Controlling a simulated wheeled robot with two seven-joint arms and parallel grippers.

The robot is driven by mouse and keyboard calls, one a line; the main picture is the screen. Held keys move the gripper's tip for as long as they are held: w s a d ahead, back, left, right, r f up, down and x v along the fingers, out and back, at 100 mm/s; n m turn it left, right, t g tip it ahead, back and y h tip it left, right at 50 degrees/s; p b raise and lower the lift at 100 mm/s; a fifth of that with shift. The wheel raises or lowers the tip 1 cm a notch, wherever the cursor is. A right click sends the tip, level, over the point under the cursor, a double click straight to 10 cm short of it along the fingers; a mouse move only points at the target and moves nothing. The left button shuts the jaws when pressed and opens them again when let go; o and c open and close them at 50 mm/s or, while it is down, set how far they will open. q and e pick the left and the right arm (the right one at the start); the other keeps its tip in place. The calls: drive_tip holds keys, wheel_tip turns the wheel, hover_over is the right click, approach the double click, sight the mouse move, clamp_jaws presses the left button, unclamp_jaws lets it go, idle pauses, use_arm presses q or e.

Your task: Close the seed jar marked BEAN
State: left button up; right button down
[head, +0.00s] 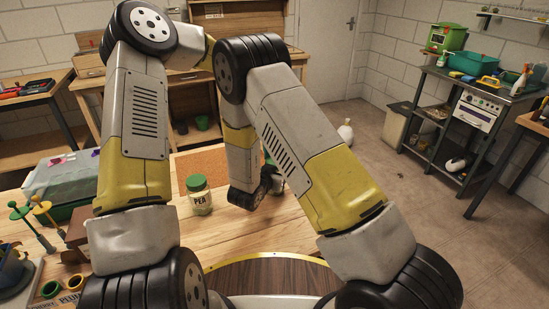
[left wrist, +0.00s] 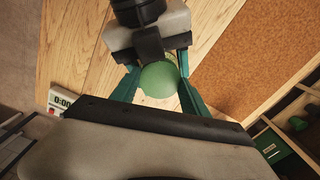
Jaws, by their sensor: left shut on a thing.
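A jar (head: 277,187) with a green lid stands on the bench in the head view, mostly hidden behind my arms; its label cannot be read. In the left wrist view the round green lid (left wrist: 160,80) lies between the teal fingers of my left gripper (left wrist: 158,84), which is shut on it. In the head view my left gripper (head: 271,176) is largely covered by the other arm. My right gripper (left wrist: 152,58) comes in from the opposite side, close to the lid; its grip is unclear. A second jar (head: 199,197), marked PEA, stands to the left with its green lid on.
A cork mat (head: 203,161) lies behind the jars. A digital timer (left wrist: 62,102) sits on the wood in the left wrist view. A covered tray (head: 62,180) and green and yellow tools (head: 30,222) are on the left. Bare bench wood lies in front of the PEA jar.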

use_arm(q)
drive_tip(key=o, duration=1.5)
drive_tip(key=shift+r, duration=2.25)
drive_tip(key=shift+c, duration=0.2)
